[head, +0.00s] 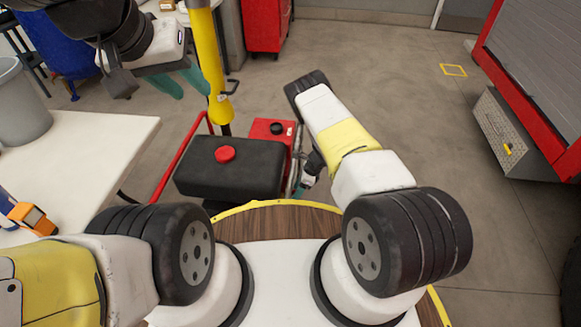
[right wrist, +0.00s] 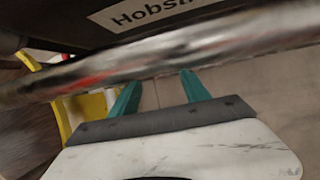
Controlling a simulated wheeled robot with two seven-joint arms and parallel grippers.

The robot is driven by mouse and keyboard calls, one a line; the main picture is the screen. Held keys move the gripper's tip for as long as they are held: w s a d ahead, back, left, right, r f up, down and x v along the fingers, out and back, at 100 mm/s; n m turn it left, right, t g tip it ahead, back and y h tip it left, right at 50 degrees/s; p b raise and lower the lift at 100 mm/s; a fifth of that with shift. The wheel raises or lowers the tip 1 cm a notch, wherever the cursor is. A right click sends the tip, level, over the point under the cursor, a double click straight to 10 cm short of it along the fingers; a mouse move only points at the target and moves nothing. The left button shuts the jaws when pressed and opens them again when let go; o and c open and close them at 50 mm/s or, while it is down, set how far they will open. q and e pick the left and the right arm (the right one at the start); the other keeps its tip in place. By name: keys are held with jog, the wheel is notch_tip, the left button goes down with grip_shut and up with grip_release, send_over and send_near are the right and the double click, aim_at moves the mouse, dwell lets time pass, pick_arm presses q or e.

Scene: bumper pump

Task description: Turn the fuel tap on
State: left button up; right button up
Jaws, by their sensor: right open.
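The pump (head: 240,165) has a black tank with a red cap (head: 225,153) and a red part at its right. I cannot make out the fuel tap in either view. My right gripper (head: 300,189) is low at the pump's right side, partly hidden by its own arm. In the right wrist view its teal fingers (right wrist: 160,95) are apart with nothing clear between them. A shiny metal bar (right wrist: 165,55) crosses close in front of their tips; I cannot tell whether they touch. My left gripper (head: 181,82) is raised at the upper left, fingers apart and empty.
A yellow post (head: 208,60) stands close to my left gripper. A white table (head: 100,140) is at the left, a red cabinet (head: 545,80) at the right.

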jog(key=shift+x, duration=2.15)
grip_shut()
jog(key=shift+w, duration=0.15)
